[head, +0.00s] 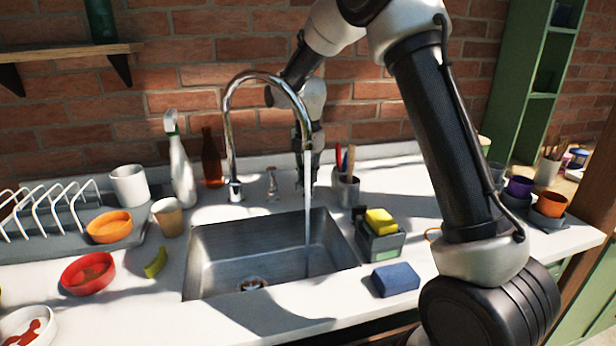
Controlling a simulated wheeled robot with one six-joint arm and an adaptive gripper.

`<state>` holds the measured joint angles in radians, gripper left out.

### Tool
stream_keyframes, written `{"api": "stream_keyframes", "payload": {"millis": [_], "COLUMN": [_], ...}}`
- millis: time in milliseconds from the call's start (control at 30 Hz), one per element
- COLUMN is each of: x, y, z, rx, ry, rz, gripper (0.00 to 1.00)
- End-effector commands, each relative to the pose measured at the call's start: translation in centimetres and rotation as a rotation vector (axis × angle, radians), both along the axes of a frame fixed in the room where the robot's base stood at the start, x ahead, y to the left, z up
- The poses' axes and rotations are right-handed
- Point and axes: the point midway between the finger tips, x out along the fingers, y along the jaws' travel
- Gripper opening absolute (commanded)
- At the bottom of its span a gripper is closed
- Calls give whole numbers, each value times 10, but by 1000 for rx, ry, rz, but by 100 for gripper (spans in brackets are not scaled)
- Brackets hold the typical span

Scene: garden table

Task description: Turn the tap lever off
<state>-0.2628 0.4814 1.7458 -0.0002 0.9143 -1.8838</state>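The chrome gooseneck tap (231,140) stands behind the sink, and a stream of water (307,215) runs from its spout into the basin. The small tap lever (272,183) stands on the counter to the right of the tap's base. My gripper (313,170) points down to the right of the lever, apart from it in the picture, partly hidden behind the spout and the water. Its fingers are small and dark here, so I cannot tell whether they are open or shut.
The steel sink (205,265) lies in front of the tap. A spray bottle (181,170) and brown bottle (212,160) stand left of it. A utensil cup (346,190) stands close right of my gripper. A sponge caddy (380,243) and blue sponge (395,279) are farther right.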

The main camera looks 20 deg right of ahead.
Motion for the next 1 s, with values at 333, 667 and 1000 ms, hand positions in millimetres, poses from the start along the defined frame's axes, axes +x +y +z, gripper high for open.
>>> {"api": "stream_keyframes", "payload": {"millis": [333, 667, 1000], "x": [2, 4, 5], "y": [1, 2, 2], "z": [0, 0, 0], "rx": [0, 0, 1], "ry": [0, 0, 0], "rz": [-283, -494, -582], "gripper": [0, 0, 0]}}
